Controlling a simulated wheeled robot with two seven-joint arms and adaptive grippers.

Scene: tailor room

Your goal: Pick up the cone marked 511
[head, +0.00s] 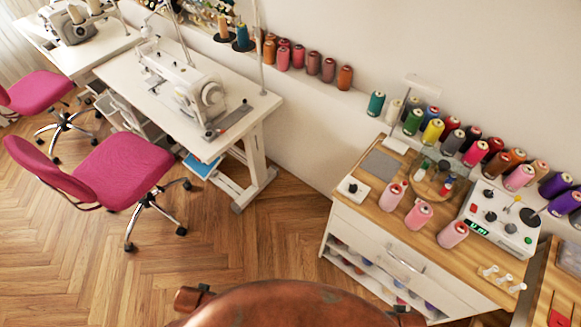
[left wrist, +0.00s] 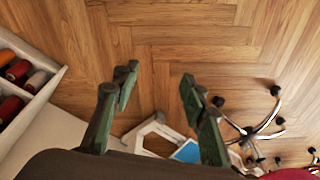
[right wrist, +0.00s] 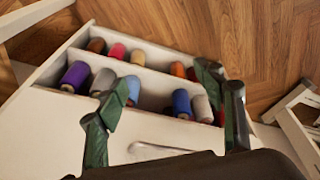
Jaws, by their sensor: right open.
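Three pink thread cones stand upright near the front edge of the wooden-topped cabinet (head: 375,211) in the head view: a left one (head: 390,196), a middle one (head: 418,216) and a right one (head: 453,234). Their labels are too small to read, so I cannot tell which is marked 511. My left gripper (left wrist: 158,78) is open and empty above the floor in the left wrist view. My right gripper (right wrist: 163,85) is open and empty in front of the cabinet's open shelves in the right wrist view. Neither gripper's fingers show in the head view.
Many coloured cones line the wall ledge behind the cabinet. A device with a green display (head: 500,230) and a round wooden stand (head: 432,180) share the top. A sewing table (head: 140,90) and a pink chair (head: 125,165) stand left. Floor (head: 260,240) between is clear.

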